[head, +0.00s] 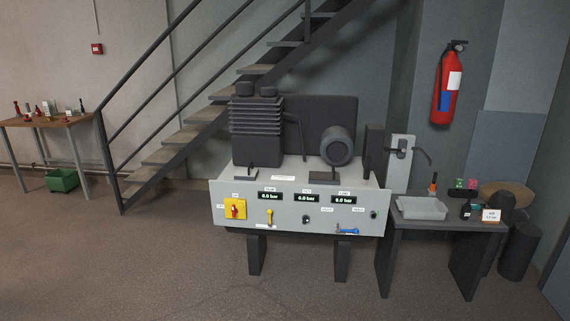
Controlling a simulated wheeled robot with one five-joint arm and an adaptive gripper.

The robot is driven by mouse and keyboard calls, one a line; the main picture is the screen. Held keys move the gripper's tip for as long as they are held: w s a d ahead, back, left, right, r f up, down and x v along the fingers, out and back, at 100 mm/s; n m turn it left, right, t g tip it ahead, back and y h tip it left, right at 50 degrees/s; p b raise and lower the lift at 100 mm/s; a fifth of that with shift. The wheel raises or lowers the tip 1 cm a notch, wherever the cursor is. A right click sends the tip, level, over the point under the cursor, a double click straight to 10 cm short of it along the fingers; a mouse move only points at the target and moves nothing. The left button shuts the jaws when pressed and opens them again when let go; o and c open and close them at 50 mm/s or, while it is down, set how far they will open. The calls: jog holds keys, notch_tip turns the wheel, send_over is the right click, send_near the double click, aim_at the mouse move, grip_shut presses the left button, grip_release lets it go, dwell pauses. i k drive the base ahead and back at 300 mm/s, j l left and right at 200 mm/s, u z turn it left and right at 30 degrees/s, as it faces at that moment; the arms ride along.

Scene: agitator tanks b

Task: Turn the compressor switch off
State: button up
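The compressor (257,130) stands on a light grey cabinet in the middle of the head view. The compressor switch is a red rotary knob on a yellow square plate (235,209) at the left end of the cabinet's front panel (285,224). Small labels sit above and to the left of the plate. The red knob looks roughly upright, but it is too small to be sure of its setting. Nothing covers the switch. My gripper is not in view.
The panel also carries three pressure displays (307,198), a yellow lever (269,216) and a blue lever (347,231). A side table (452,226) with a tray (422,208) stands at right. Stairs (185,140) rise behind. The floor in front is clear.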

aim_at(234, 209)
jog(key=i+j, duration=0.15)
jog(key=i, duration=0.35)
jog(key=i+j, duration=0.2)
jog(key=i, duration=0.3)
jog(key=i+j, duration=0.15)
jog(key=i, duration=0.4)
jog(key=i+j, duration=0.15)
jog(key=j, duration=0.2)
jog(key=i+j, duration=0.15)
jog(key=j, duration=0.2)
jog(key=i+j+z, duration=0.1)
jog(key=j, duration=0.25)
jog(key=i+j, duration=0.15)
jog(key=j, duration=0.25)
jog(key=i+j, duration=0.15)
jog(key=j, duration=0.85)
